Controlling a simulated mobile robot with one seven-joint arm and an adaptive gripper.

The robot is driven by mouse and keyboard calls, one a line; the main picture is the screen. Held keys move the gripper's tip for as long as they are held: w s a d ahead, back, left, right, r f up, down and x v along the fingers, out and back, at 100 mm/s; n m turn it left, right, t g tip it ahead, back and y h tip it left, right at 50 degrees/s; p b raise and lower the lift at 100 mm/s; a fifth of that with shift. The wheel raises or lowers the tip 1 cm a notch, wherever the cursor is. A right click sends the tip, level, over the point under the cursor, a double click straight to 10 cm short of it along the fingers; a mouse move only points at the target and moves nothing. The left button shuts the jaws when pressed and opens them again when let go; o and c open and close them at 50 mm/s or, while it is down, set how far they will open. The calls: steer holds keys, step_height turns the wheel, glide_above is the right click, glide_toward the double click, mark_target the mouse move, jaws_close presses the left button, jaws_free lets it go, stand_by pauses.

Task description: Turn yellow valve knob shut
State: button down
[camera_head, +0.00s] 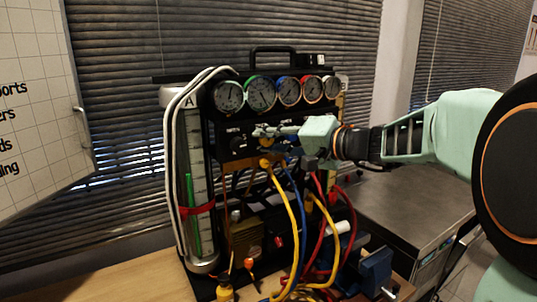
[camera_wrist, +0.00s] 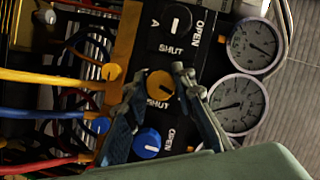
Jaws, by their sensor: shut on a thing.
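The yellow valve knob (camera_wrist: 160,84) shows in the wrist view on a black panel, between a black knob (camera_wrist: 175,22) and a blue knob (camera_wrist: 147,143). My gripper (camera_wrist: 157,76) has one finger on each side of the yellow knob and is shut on it. A dark pointer mark shows on the knob's face. The word SHUT is printed beside it; its OPEN label is hidden, apparently by a finger.
A row of several round gauges (camera_head: 258,94) sits above the knobs. Yellow, blue and red hoses (camera_head: 290,230) hang from the panel below my gripper. A clear cylinder (camera_head: 196,200) with white tubing stands at the left. A metal cabinet (camera_head: 405,205) stands at the right.

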steer(key=m+b, duration=0.1)
steer(key=b, duration=0.1)
steer(key=m+y+b, duration=0.1)
steer(key=m+b, duration=0.1)
steer(key=shift+f, duration=0.35)
steer(key=m+t+y+b, duration=0.1)
steer(key=m+b, duration=0.2)
steer(key=b, duration=0.1)
steer(key=m+t+y+b, duration=0.1)
steer(key=m+b, duration=0.2)
steer(key=m, duration=0.1)
steer(key=shift+r, duration=0.1)
steer(key=shift+r+m+t+b, duration=0.2)
steer(key=shift+m+t+b, duration=0.9)
steer(key=shift+m, duration=1.1)
steer(key=c, duration=1.6)
jaws_free()
